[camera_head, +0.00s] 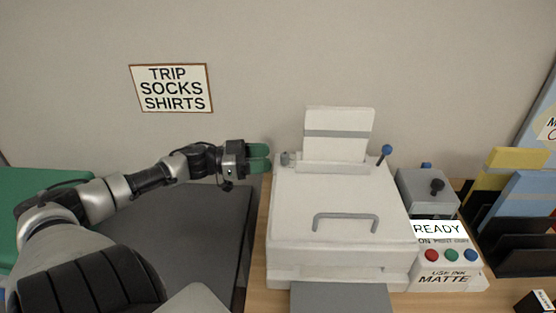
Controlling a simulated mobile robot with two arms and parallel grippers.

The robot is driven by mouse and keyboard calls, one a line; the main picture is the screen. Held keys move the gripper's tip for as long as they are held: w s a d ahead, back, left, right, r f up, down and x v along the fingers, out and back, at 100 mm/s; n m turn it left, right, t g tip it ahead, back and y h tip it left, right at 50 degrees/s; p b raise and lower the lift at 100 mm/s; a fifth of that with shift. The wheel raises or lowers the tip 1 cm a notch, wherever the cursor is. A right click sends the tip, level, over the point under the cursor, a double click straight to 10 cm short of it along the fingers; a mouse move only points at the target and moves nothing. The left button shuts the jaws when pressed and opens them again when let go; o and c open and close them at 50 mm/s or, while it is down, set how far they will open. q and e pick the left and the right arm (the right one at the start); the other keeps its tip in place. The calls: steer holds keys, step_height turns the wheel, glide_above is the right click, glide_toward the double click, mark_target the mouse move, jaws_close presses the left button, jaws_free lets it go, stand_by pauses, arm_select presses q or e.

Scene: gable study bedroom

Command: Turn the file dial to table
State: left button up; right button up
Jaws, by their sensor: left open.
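No label reading file dial or table is legible. A small grey knob (288,158) sits at the printer's back left corner. I cannot tell which, if either, is the file dial. My left gripper (258,157), with green fingertips, is open and empty. It appears just left of the small grey knob, with a gap between them in the picture. My right gripper is out of view.
The white printer (292,210) has a raised paper support (338,135), a blue-tipped lever (386,152) and a front tray. A panel (447,255) reads READY and MATTE, with red, green and blue buttons. Black racks with yellow and blue folders stand far right.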

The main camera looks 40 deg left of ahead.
mark_target(278, 164)
arm_select(q)
steer(key=shift+x, duration=2.05)
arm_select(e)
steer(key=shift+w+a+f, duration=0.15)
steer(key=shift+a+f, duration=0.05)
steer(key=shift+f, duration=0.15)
arm_select(q)
steer(key=c, duration=0.9)
steer(key=shift+b, duration=0.3)
steer(key=shift+c, duration=0.2)
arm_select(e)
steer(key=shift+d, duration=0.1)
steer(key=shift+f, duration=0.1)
